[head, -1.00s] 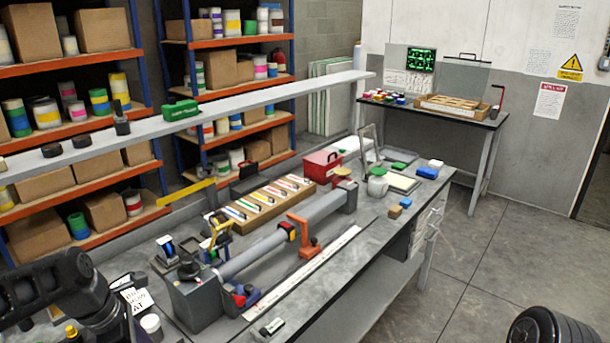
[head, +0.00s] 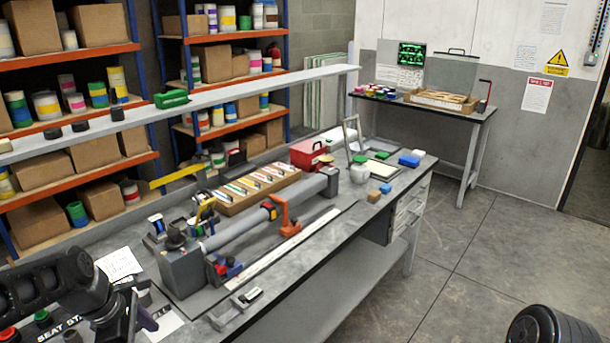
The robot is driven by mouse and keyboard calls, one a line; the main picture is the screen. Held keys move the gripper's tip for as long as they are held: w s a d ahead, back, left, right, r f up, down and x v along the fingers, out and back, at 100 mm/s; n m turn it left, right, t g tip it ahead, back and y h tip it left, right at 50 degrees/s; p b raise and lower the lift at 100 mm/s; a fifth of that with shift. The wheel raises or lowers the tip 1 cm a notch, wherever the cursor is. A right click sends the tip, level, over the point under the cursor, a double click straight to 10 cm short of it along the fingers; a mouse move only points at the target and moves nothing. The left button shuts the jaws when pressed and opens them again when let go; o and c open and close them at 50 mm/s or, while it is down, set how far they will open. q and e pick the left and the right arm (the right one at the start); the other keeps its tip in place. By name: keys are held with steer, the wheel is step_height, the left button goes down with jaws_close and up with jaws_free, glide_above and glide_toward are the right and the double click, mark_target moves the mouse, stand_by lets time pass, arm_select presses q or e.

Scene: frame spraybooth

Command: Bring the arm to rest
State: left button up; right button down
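My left arm (head: 50,285) comes in at the bottom left, with dark links low over the near left end of the workbench (head: 330,260). Its end is around the dark and purplish parts near the bottom edge; the fingers are not clear enough to tell open from shut. I see nothing clearly held there. A black ribbed rounded part (head: 555,328), perhaps of my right arm, shows at the bottom right. My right gripper is not in view.
A long grey tube fixture (head: 270,212) with an orange clamp (head: 285,217) lies along the bench. A tray of coloured strips (head: 255,185) and a red box (head: 309,152) stand behind it. A grey overhead beam (head: 230,95) crosses the left. The floor at right is clear.

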arm_select(q)
steer(key=w+d+f+m+t, duration=0.2)
steer(key=w+d+f+m, duration=0.2)
steer(key=w+f+m, duration=0.3)
steer(key=s+d+f+m+b, duration=0.1)
steer(key=s+d+f+m, duration=0.1)
steer(key=d+f+m, duration=0.45)
steer(key=s+d+f+m+b, duration=0.1)
steer(key=s+d+f+m, duration=0.2)
steer(key=f, duration=0.6)
steer(key=s+d+f+m+g+h+b, duration=0.1)
steer(key=s+d+f+m+g, duration=0.1)
steer(key=s+d+f, duration=0.5)
steer(key=s+d+f+m+g+b, duration=0.1)
steer(key=s+d+f+g, duration=0.1)
steer(key=s+d+f, duration=0.5)
steer(key=s+f, duration=0.1)
steer(key=s, duration=0.3)
steer(key=shift+s+d+f+m+g+h, duration=0.2)
steer(key=shift+s+m+g+h, duration=0.1)
steer(key=shift+m+h, duration=0.1)
